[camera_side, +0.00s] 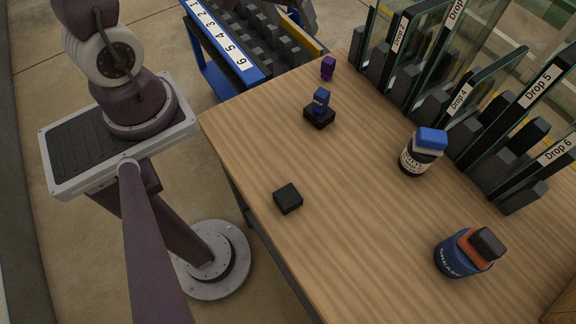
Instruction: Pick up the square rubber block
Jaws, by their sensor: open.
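A small black square block (288,198) lies flat on the wooden table (345,235), near the table's left edge. Its top face and sides are in plain view and nothing touches it. A second black square piece (319,118) lies farther back, with a small blue block (321,99) on top of it. From the picture alone, I cannot tell which black piece is rubber. My gripper is not clearly in view; my arm rises out of the picture at the upper left.
A brown jar with a blue piece on its lid (419,152) and a blue jar topped by a dark block (463,251) stand to the right. A purple piece (328,68) stands at the back. Glass panels in dark holders (480,90) line the right. A blue numbered rack (222,45) adjoins the table.

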